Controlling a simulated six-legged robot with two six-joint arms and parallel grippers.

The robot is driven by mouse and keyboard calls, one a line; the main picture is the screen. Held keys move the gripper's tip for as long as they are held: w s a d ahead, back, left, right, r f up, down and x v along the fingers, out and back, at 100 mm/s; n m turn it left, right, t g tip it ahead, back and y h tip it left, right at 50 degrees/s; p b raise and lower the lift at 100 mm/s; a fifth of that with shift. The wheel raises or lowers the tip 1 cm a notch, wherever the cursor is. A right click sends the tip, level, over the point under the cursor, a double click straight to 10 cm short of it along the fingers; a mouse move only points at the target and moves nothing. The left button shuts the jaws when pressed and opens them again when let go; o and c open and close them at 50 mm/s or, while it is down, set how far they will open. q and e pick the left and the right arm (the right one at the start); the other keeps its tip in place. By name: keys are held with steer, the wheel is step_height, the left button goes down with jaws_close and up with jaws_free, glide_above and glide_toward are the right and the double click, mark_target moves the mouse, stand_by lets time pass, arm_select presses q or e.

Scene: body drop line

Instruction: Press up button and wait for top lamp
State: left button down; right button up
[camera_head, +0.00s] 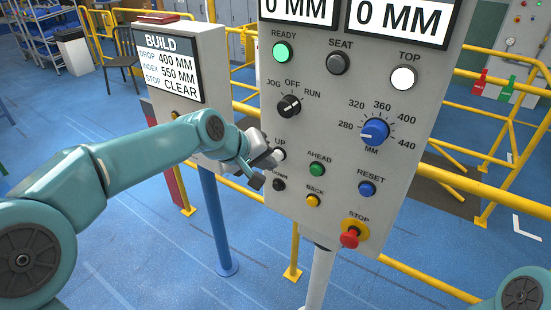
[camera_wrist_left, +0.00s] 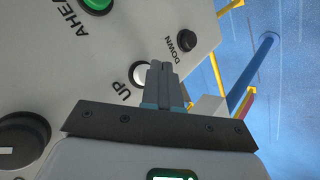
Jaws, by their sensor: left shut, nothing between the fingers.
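The grey control panel (camera_head: 330,120) faces me. Its white UP button (camera_head: 280,154) is partly covered by my left gripper (camera_head: 268,165) in the head view. The left wrist view also shows the UP button (camera_wrist_left: 140,74), just left of the shut fingertips (camera_wrist_left: 163,66). The fingers are shut and empty, close to the panel; I cannot tell whether they touch the button. The TOP lamp (camera_head: 403,78) at the panel's upper right looks bright white. The READY lamp (camera_head: 283,52) glows green and the SEAT lamp (camera_head: 338,63) is dark grey. My right gripper is out of view.
The black DOWN button (camera_head: 279,185) is just below UP, with green AHEAD (camera_head: 317,170) and yellow BACK (camera_head: 312,200) beside them. A red STOP knob (camera_head: 349,238) juts out lower. A BUILD sign (camera_head: 168,65) stands left. Yellow rails (camera_head: 455,175) run behind.

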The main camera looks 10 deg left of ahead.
arm_select(q)
steer(key=shift+s+a, duration=0.15)
steer(key=shift+s, duration=0.25)
steer(key=s+a+b, duration=0.2)
steer(key=s+b, duration=0.1)
steer(key=s, duration=0.2)
steer(key=shift+s, duration=0.35)
stand_by(0.3)
